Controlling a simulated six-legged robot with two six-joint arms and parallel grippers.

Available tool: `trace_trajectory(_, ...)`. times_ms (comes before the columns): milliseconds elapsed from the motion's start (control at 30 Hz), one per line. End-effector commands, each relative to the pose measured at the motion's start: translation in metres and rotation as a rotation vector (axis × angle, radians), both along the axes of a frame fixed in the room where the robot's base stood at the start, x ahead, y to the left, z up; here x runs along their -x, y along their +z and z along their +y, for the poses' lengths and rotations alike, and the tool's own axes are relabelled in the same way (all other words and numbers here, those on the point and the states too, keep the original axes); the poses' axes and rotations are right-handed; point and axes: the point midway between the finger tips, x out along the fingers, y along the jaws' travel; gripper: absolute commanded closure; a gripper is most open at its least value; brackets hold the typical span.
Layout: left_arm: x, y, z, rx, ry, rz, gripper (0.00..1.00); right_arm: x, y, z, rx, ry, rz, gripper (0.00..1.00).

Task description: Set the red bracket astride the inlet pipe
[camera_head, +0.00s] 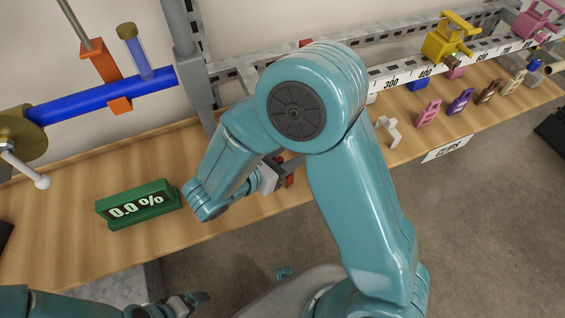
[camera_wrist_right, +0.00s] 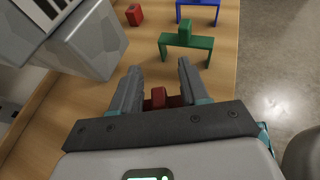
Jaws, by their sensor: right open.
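The red bracket (camera_wrist_right: 158,97) shows between my right gripper's fingers in the right wrist view, with an upright tab and part of a crossbar; the gripper body hides its lower part. My right gripper (camera_wrist_right: 157,76) is open, with a finger on either side of the tab. In the head view, red parts (camera_head: 290,181) show beside the right gripper (camera_head: 283,170), mostly behind my arm. A blue pipe (camera_head: 80,103) runs at the left, apart from the gripper; I cannot tell whether it is the inlet pipe. My left gripper (camera_head: 187,303) is low at the left, its opening unclear.
A green bracket (camera_wrist_right: 187,40), blue bracket (camera_wrist_right: 198,3) and small red block (camera_wrist_right: 134,15) stand beyond my right fingers. A green display (camera_head: 137,205) sits on the wooden bench. Several coloured clips (camera_head: 460,101) lie right. An orange clamp (camera_head: 104,70) grips the blue pipe.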

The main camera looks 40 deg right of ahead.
Motion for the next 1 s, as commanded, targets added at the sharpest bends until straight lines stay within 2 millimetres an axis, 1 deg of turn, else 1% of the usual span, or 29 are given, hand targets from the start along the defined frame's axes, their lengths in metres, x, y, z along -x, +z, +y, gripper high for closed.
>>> trace_trajectory(67,0.0,0.0003,0.0001,0.0,0.0,0.0,0.07,0.0001,0.0002,0.001,0.0,0.001,0.0,0.55)
trace_trajectory(100,-0.0001,0.0003,0.0001,0.0,0.0,0.0,0.07,0.0001,0.0002,0.0013,0.0,0.001,0.0,0.68)
trace_trajectory(167,-0.0001,0.0002,0.0001,0.0,0.0,0.0,0.07,0.0003,0.0002,0.0016,0.0,0.001,0.0,0.88)
trace_trajectory(200,-0.0001,0.0002,0.0001,0.0,0.0,0.0,0.07,0.0003,0.0002,0.0018,0.0,0.001,0.0,1.0)
trace_trajectory(667,0.0,0.0014,0.0001,0.0,0.0,0.0,0.07,0.0002,0.0014,0.0004,0.0,0.0,0.0,1.0)
trace_trajectory(1000,0.0001,0.0082,0.0001,0.0,0.0,0.0,0.07,0.0002,0.0088,0.0012,0.0,-0.002,0.0,1.0)
